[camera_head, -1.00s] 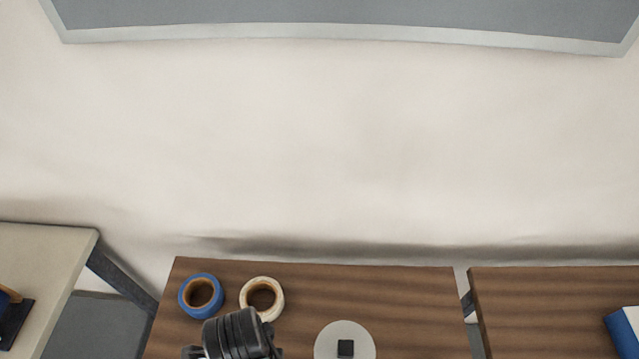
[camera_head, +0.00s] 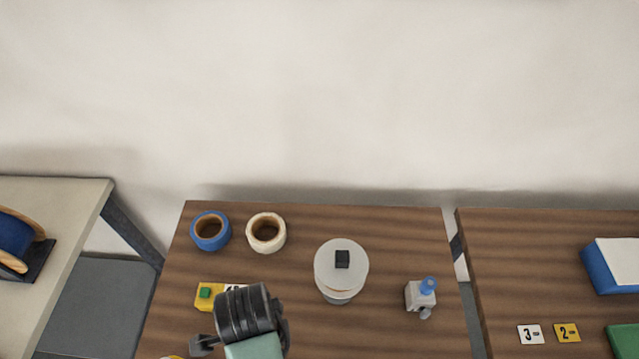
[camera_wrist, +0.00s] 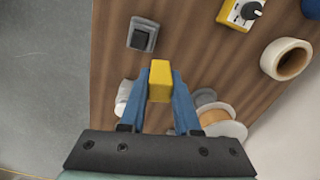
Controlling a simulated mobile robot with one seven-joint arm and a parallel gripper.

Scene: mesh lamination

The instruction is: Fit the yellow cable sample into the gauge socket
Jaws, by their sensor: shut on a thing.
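My gripper (camera_wrist: 161,92) has blue fingers and is shut on a yellow block, which I take as the yellow cable sample (camera_wrist: 160,76). The sample is held above the brown table and its far end is free. A small grey block with a dark recessed top (camera_wrist: 142,36) lies on the table beyond the fingertips, slightly left, apart from the sample. It may be the gauge socket; I cannot tell for sure. In the head view my dark wrist (camera_head: 246,314) is over the table's front left, and the sample and fingers cannot be made out there.
A blue tape roll (camera_head: 211,231), a white tape roll (camera_head: 266,233), a yellow box with a green top part (camera_head: 207,296), a pale round-topped spool (camera_head: 341,276) and a small white device (camera_head: 421,296) stand on the brown table (camera_head: 390,235). Bare wood lies between them.

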